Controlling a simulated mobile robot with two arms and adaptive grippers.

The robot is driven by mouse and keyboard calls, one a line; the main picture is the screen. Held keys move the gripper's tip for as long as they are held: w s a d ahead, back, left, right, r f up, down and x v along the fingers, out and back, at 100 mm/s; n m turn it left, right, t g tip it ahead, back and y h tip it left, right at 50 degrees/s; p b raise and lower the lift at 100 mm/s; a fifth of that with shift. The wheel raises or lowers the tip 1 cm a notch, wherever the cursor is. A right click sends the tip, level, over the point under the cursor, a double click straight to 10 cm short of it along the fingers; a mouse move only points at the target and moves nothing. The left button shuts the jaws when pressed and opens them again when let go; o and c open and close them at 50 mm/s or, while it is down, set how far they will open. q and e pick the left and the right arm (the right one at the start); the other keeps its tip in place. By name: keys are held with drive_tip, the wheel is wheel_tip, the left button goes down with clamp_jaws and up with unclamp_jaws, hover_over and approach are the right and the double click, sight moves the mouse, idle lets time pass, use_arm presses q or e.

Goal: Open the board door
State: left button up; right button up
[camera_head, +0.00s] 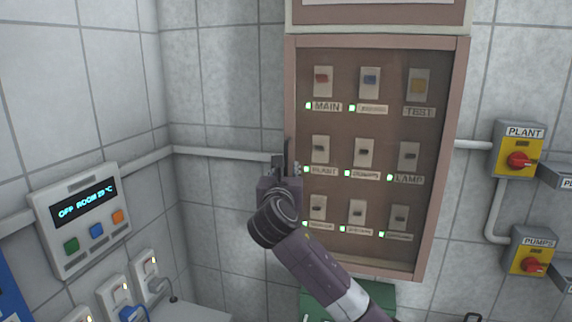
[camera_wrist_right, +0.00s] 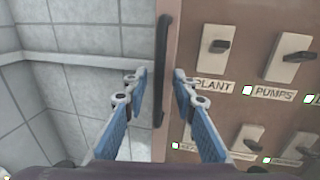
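The board door (camera_head: 385,128) is a brown-framed, see-through panel over rows of labelled switches, and it looks shut in the head view. Its dark vertical handle (camera_wrist_right: 163,70) runs along the door's left edge in the right wrist view. My right gripper (camera_wrist_right: 155,75) is open, with one finger on each side of the handle; I cannot tell whether either finger touches it. In the head view my right gripper (camera_head: 282,165) is at the door's left edge and hides part of the handle. My left gripper is not in view.
A control panel (camera_head: 83,222) is on the left wall, with sockets and plugs below it. Yellow PLANT (camera_head: 517,150) and PUMPS (camera_head: 530,252) switch boxes are right of the board. A pipe (camera_head: 225,153) runs along the wall left of the board. A green box (camera_head: 375,296) is below.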

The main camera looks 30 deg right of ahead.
drive_tip(key=shift+w+d, duration=0.1)
drive_tip(key=shift+w, duration=0.15)
clamp_jaws()
drive_tip(key=shift+f, duration=0.1)
idle(0.3)
